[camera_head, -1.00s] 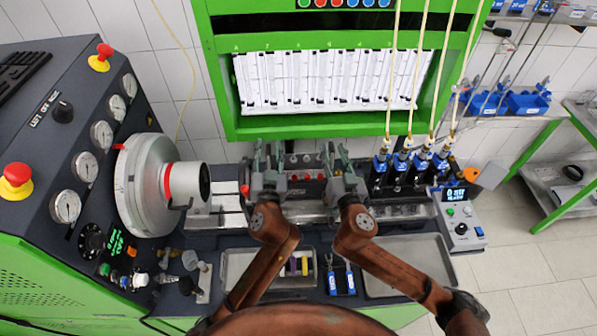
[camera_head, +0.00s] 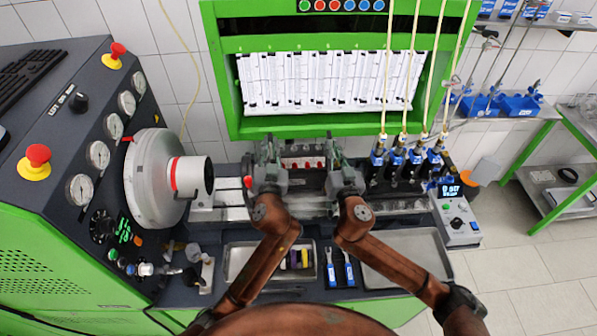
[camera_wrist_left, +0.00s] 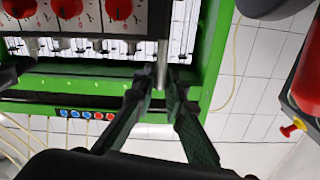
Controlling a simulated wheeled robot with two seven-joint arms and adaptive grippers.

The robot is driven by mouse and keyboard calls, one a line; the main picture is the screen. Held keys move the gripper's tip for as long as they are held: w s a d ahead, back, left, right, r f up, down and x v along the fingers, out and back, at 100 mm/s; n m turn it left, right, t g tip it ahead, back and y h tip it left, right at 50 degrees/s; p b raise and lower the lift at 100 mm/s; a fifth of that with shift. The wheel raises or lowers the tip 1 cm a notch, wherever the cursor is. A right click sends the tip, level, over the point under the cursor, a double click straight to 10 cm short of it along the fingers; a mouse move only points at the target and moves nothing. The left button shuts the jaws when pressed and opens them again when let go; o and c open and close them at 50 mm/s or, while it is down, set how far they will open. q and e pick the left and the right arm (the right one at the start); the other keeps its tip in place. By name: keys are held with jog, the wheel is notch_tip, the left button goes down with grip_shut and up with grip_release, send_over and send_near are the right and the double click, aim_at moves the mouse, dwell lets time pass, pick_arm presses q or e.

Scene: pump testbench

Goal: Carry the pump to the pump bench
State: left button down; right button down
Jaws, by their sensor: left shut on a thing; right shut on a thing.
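The pump (camera_head: 303,163), a grey block with several red caps in a row, hangs between my two grippers above the dark pump bench (camera_head: 300,231). In the left wrist view its grey body and red caps (camera_wrist_left: 68,8) fill the top left, with a metal rod (camera_wrist_left: 162,62) at its end. My left gripper (camera_head: 267,150) is shut on the pump's left end; its fingers (camera_wrist_left: 160,92) close around the rod. My right gripper (camera_head: 338,151) is shut on the pump's right end. The pump's underside and any contact with the bench are hidden.
A grey drum (camera_head: 152,180) stands left of the grippers. Blue-capped injectors (camera_head: 405,160) with hoses and a small control box (camera_head: 455,215) stand right. Two metal trays (camera_head: 235,262) (camera_head: 400,258) lie in front. The green-framed cabinet (camera_head: 330,125) rises behind.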

pick_arm(q)
jog(key=shift+w+f, duration=0.1)
jog(key=shift+f, duration=0.4)
jog(key=shift+r, duration=0.25)
jog(key=shift+r, duration=0.1)
jog(key=shift+w+r+p, duration=0.2)
jog(key=shift+r+p, duration=0.75)
jog(key=shift+p, duration=0.1)
notch_tip(320, 180, up, 2)
jog(key=shift+s+d+r+p, duration=0.1)
jog(key=shift+s+r+p, duration=0.05)
jog(key=shift+p, duration=0.8)
jog(key=shift+r+p, duration=0.5)
